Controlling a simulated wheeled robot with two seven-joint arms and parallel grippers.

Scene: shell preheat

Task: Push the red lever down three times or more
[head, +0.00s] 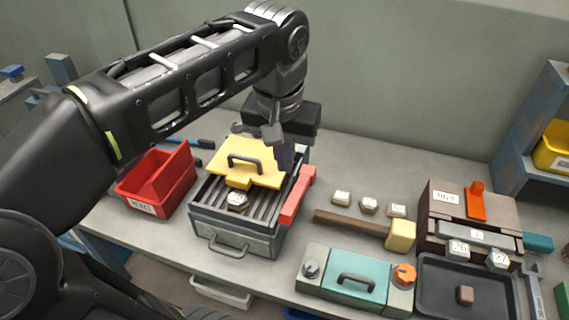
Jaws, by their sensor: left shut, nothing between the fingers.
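The red lever (297,197) is a thick bar along the right side of a grey metal box (236,240) with a slatted top. The lever slopes, its far end higher than its near end. My left gripper (284,160) points down over the far right corner of the box, close to the lever's far end. It is shut and empty. I cannot tell whether its tip touches the lever. A yellow plate (225,160) with a dark handle lies over the back of the slats. My right gripper is out of view.
A red bin (154,192) stands left of the box. A mallet (400,236) and several small labelled blocks lie to the right. A teal-topped case (345,278), a dark tray (440,292) and a brown device with an orange handle (476,200) fill the right side.

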